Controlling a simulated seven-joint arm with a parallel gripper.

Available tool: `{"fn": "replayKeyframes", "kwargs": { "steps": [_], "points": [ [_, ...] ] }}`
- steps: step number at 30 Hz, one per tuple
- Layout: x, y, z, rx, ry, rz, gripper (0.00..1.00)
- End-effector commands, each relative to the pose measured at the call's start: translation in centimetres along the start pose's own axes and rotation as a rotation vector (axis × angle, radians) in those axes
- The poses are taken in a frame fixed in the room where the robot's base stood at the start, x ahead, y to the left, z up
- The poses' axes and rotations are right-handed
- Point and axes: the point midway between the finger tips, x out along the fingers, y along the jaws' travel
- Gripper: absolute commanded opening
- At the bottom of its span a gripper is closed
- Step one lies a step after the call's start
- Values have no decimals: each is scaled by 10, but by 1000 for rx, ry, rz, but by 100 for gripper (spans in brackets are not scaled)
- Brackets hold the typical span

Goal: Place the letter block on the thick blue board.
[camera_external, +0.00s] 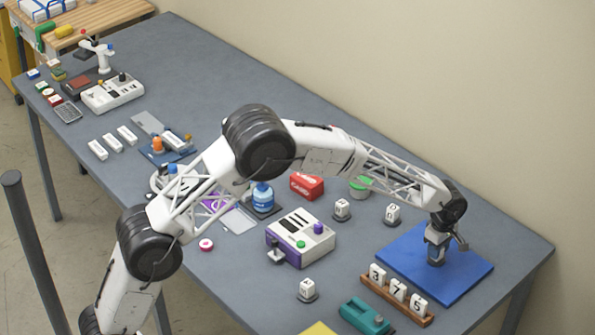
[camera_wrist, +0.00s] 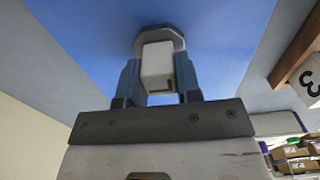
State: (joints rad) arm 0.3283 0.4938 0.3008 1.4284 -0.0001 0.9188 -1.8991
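The thick blue board (camera_external: 462,282) lies flat at the right of the table in the external view; it also fills the middle of the wrist view (camera_wrist: 225,45). My gripper (camera_external: 437,250) points down over the board's middle. In the wrist view, my gripper (camera_wrist: 160,82) has its two fingers against both sides of a white block (camera_wrist: 157,62) with a wide grey base. I take this to be the letter block, but no letter is readable. Its base is at or very close to the board; I cannot tell whether it touches. In the external view, my gripper mostly hides it.
A brown rack (camera_external: 398,298) with number blocks stands along the board's front edge. Similar white blocks on grey bases stand to the left, one (camera_external: 392,214) near the board. A teal device (camera_external: 364,316) and a white-purple machine (camera_external: 300,240) are nearby. The board around my gripper is clear.

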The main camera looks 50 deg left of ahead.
Motion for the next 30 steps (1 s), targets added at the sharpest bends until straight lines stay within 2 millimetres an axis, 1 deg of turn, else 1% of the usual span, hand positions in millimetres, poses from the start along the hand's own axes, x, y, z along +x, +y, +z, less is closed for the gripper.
{"fn": "replayKeyframes", "kwargs": {
  "steps": [1, 5, 14, 20, 26, 30],
  "points": [
    [0, 0, 0, 0, 0, 0, 38],
    [0, 0, 0, 0, 0, 0, 57],
    [-1, 0, 0, 0, 0, 0, 57],
    [-9, 0, 0, 0, -1, 2, 57],
    [-30, 0, 0, 0, -1, 2, 57],
    [-51, 0, 0, 0, -1, 3, 57]
  ]
}}
